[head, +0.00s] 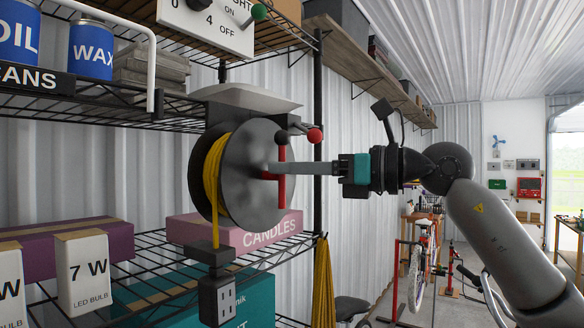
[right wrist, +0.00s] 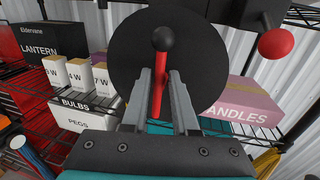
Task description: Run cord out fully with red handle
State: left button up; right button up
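The cord reel (head: 247,175) is a dark round drum wound with yellow cord (head: 207,180), mounted by the wire shelf. The cord's black socket end (head: 216,295) hangs just below the drum. A red bar handle (head: 282,180) with a black ball is on the drum's face; it shows upright in the right wrist view (right wrist: 160,75). A separate lever with a red ball (head: 315,135) is at the upper right of the reel, also in the right wrist view (right wrist: 276,42). My right gripper (right wrist: 162,76) is open, one finger each side of the red bar, with gaps visible. My left gripper is out of view.
A pink CANDLES box (head: 270,236) sits on the shelf behind the reel. Bulb boxes (head: 83,270) stand at left. A lever with a green knob (head: 259,11) is on the panel above. A bicycle (head: 420,265) stands at back right, with open floor near it.

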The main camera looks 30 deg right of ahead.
grip_shut()
jog(key=shift+a+f, duration=0.1)
jog(key=shift+f, duration=0.1)
dwell(0.8)
